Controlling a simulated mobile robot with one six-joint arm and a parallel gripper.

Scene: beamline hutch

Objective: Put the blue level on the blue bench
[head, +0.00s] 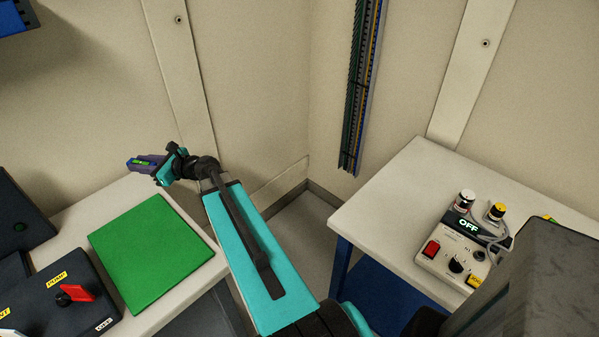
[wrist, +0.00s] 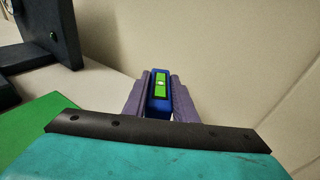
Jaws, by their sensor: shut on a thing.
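My gripper (head: 150,165) is at the left of the head view, with purple fingers shut on the blue level (wrist: 161,104). The level is a small blue block with a bright green vial. In the head view mostly its green part (head: 139,162) shows between the fingers. It is held in the air near the wall, above the back edge of the left bench. The blue bench (head: 385,200) stands at the right, with a pale top and blue legs and frame. My gripper is well to the left of it.
The left bench (head: 165,315) holds a green mat (head: 150,250) and a dark pump box with a red switch (head: 75,293). A control box reading OFF (head: 455,250) stands on the blue bench's right part. The blue bench's back left top is clear. Cable trunking (head: 360,90) hangs on the wall.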

